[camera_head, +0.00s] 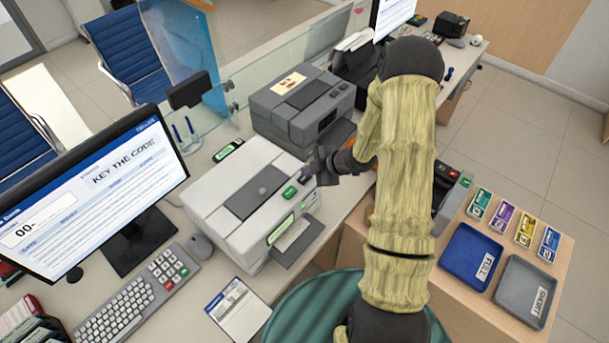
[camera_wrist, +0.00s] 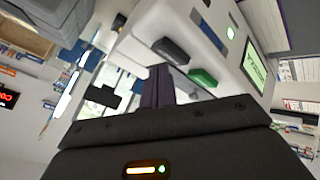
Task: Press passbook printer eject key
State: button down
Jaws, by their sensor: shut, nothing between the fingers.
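The white passbook printer (camera_head: 228,217) stands on the counter right of the monitor, with a dark panel on its top and a lit green display on its front. A green key (camera_head: 290,191) sits at its right end; it also shows in the wrist view (camera_wrist: 203,77). A dark key (camera_wrist: 170,48) sits beside the green one in the wrist view. I cannot read a label on either key. My gripper (camera_head: 318,168) is shut and empty, close to the printer's right end near the keys. In the wrist view its fingers (camera_wrist: 158,75) point toward the printer; contact cannot be told.
A grey machine (camera_head: 298,105) stands behind the printer, close to my gripper. A monitor (camera_head: 90,190), keyboard (camera_head: 140,300) and mouse (camera_head: 201,246) are at left. A glass screen runs along the back. Blue (camera_head: 470,258) and grey (camera_head: 524,291) trays lie at right.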

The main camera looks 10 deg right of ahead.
aim_at(309, 177)
jog(key=shift+r, duration=0.3)
jog(key=shift+r+p, duration=2.1)
jog(key=shift+r, duration=0.4)
jog(key=shift+w+d+r+m+h+b, duration=0.1)
jog(key=shift+d+r+m+h+b, duration=0.05)
jog(key=shift+m+h+b, duration=0.15)
jog(key=s+r+m+g+h+b, duration=0.1)
jog(key=s+r+m+h+b, duration=0.2)
jog(key=s+m, duration=0.6)
jog(key=s+a+r+m+g+h+b, duration=0.1)
jog(key=s+r+m+g+h+b, duration=0.1)
jog(key=s+r+m, duration=0.5)
jog(key=s+m+h+b, duration=0.1)
jog(key=s+m+b, duration=0.1)
jog(key=s, duration=0.2)
jog(key=shift+s+a+g, duration=0.15)
jog(key=shift+s+g, duration=0.05)
jog(key=shift+g, duration=0.1)
